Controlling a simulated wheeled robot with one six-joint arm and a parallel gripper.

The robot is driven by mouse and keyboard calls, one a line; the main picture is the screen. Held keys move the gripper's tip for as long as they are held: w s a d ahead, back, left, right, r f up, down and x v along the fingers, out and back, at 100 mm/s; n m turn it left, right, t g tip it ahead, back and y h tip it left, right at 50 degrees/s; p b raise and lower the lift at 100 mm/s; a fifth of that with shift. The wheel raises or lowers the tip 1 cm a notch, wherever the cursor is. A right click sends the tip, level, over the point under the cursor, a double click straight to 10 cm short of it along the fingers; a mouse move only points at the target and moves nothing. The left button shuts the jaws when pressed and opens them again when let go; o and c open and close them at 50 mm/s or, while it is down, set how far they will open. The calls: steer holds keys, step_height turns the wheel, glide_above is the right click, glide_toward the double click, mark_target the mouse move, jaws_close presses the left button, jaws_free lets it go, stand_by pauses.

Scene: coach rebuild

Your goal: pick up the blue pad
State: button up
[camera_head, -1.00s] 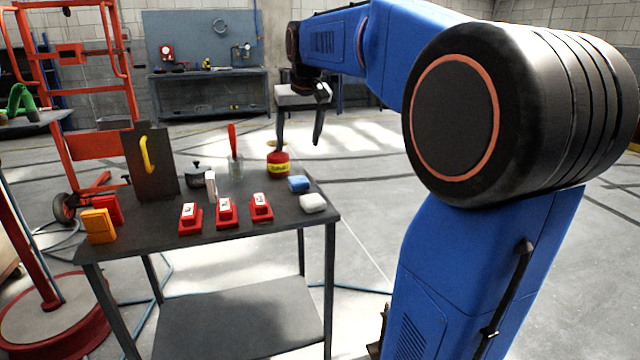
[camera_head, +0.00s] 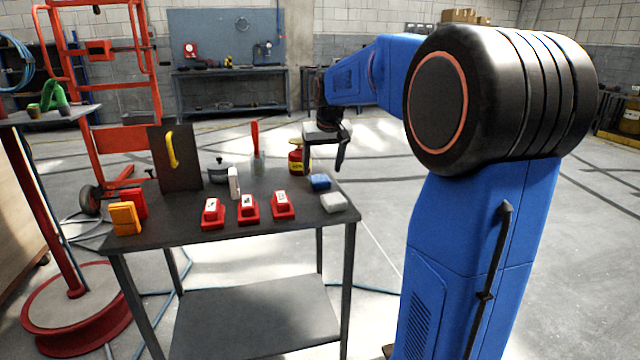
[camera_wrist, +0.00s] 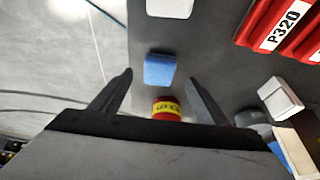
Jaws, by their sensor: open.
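The blue pad (camera_head: 319,181) lies on the dark table (camera_head: 190,222) near its right edge, just behind a white-grey pad (camera_head: 333,201). My gripper (camera_head: 325,168) is open and empty above the back right part of the table, over or near the blue pad. In the wrist view the blue pad (camera_wrist: 159,70) shows beyond and between the two spread fingertips (camera_wrist: 158,76), apart from both. Its height above the pad is hard to tell.
A red and yellow can (camera_head: 296,158) stands close behind the blue pad; it also shows between the fingers in the wrist view (camera_wrist: 166,110). Several red blocks with white labels (camera_head: 248,208) stand left of the pads. A cup with a red-handled tool (camera_head: 257,160) stands further back.

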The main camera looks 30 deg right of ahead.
mark_target(320, 178)
steer(key=shift+w+x, duration=0.15)
steer(key=shift+x, duration=1.2)
steer(key=shift+w+x, duration=0.15)
steer(key=shift+x, duration=1.2)
steer(key=shift+d+r, duration=0.1)
steer(key=shift+r, duration=0.05)
steer(key=c, duration=1.1)
